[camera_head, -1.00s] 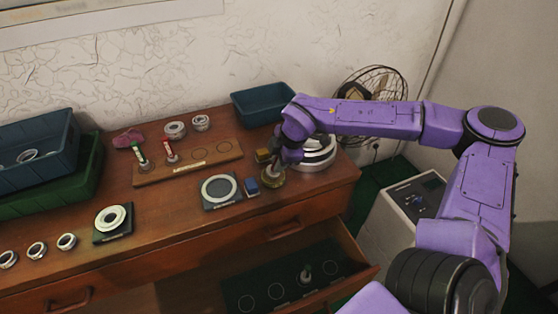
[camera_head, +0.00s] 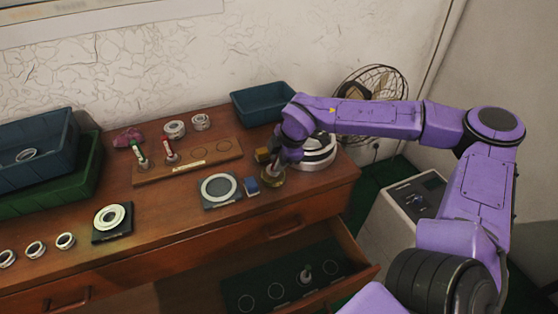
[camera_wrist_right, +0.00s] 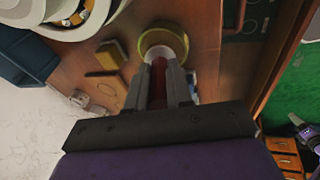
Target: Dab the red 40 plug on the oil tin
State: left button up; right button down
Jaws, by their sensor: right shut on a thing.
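My right gripper (camera_head: 279,158) is shut on the red plug and holds it pointing down at the oil tin (camera_head: 272,177). In the right wrist view the plug's red handle (camera_wrist_right: 158,82) sits between the fingers (camera_wrist_right: 160,85). Its pale end overlaps the yellow-rimmed tin (camera_wrist_right: 145,45); I cannot tell whether it touches inside. The number on the plug is not readable. A small purple and grey shape (camera_wrist_right: 301,128) at the wrist view's lower right may be part of my left arm; its jaws cannot be made out.
A wooden rack (camera_head: 212,157) holds a green-handled plug (camera_head: 139,154) and another red-handled one (camera_head: 170,151). Below, a drawer (camera_head: 258,291) stands open.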

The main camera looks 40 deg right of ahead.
dwell(0.4)
notch_tip(320, 180, up, 7)
jog(key=p, duration=0.5)
jog(key=shift+r, duration=0.1)
dwell(0.7)
